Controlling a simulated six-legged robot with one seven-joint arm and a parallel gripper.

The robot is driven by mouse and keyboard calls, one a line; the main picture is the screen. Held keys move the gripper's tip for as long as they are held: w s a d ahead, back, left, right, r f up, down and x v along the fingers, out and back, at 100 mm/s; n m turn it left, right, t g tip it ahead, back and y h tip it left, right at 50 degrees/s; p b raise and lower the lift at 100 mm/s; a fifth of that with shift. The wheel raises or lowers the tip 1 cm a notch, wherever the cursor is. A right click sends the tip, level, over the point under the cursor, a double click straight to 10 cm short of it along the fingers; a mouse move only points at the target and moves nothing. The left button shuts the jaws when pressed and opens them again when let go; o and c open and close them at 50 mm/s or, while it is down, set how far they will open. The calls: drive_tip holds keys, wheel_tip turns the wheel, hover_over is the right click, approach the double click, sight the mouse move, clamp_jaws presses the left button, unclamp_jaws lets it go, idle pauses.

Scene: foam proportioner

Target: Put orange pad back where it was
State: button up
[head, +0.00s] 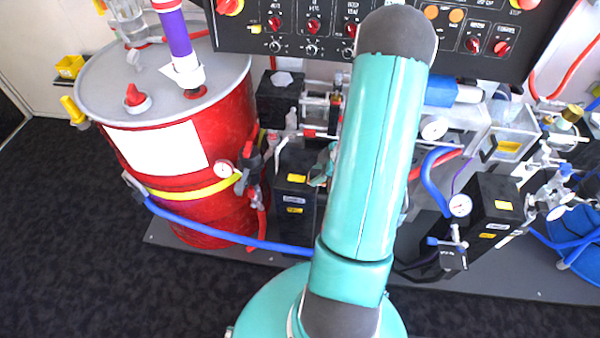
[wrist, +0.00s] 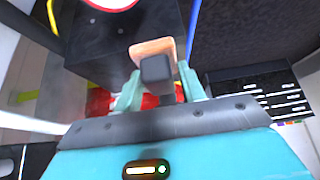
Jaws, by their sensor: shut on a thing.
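The orange pad (wrist: 150,46) shows in the wrist view as a pale orange block behind a dark grey block (wrist: 157,69), between the fingers of my gripper (wrist: 160,86). My gripper is shut on the pad; the exact contact is partly hidden by the dark block. In the head view my arm hides most of the gripper. Only a small teal part of it shows beside the arm, in front of the pumps, and the pad is not visible there.
A red drum (head: 182,166) with blue and yellow hoses stands at the left. A control panel (head: 475,40) spans the top. Black pump units (head: 492,205), gauges and hoses crowd the right of my arm. Dark floor (head: 70,240) is open at lower left.

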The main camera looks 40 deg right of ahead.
drive_tip(key=shift+w+a, duration=0.55)
drive_tip(key=shift+w, duration=0.2)
drive_tip(key=w+a, duration=0.2)
drive_tip(key=w, duration=0.1)
drive_tip(key=shift+w+a, duration=0.1)
drive_tip(key=shift+a, duration=0.1)
drive_tip(key=shift+d+f, duration=0.1)
drive_tip(key=shift+f, duration=0.5)
drive_tip(key=shift+s+d+f, duration=0.1)
drive_tip(key=shift+s+f, duration=0.05)
drive_tip(key=shift+s, duration=0.05)
drive_tip(key=shift+w, duration=0.1)
drive_tip(key=shift+f, duration=0.15)
drive_tip(key=o, duration=0.9)
